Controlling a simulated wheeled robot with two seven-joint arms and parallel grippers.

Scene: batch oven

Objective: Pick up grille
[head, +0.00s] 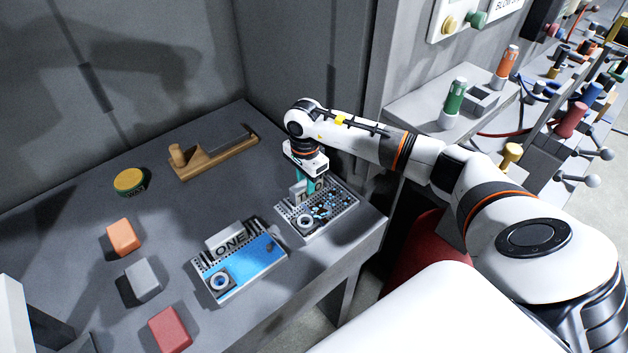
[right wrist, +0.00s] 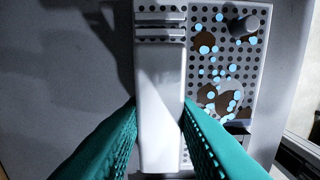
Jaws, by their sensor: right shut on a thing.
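A grey perforated grille (head: 345,213) with brown patches and pale blue dots lies near the table's right corner. An upright plate with partly hidden lettering (head: 298,192) stands at its back. My right gripper (head: 310,184) points down over this plate. In the right wrist view, the teal fingers (right wrist: 160,135) are shut on the pale plate (right wrist: 160,90), one on each side. The perforated face of the grille (right wrist: 247,75) shows beside it, with a round knob. A second grille marked ONE (head: 262,272), with a blue face and a ring, lies to the left. My left gripper is not in view.
The grey table (head: 90,210) also holds a wooden tool (head: 215,158), a yellow-topped round tin (head: 130,181), and orange (head: 124,237), grey (head: 142,280) and red (head: 169,329) blocks. A shelf with green (head: 455,98) and orange bottles stands at the right.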

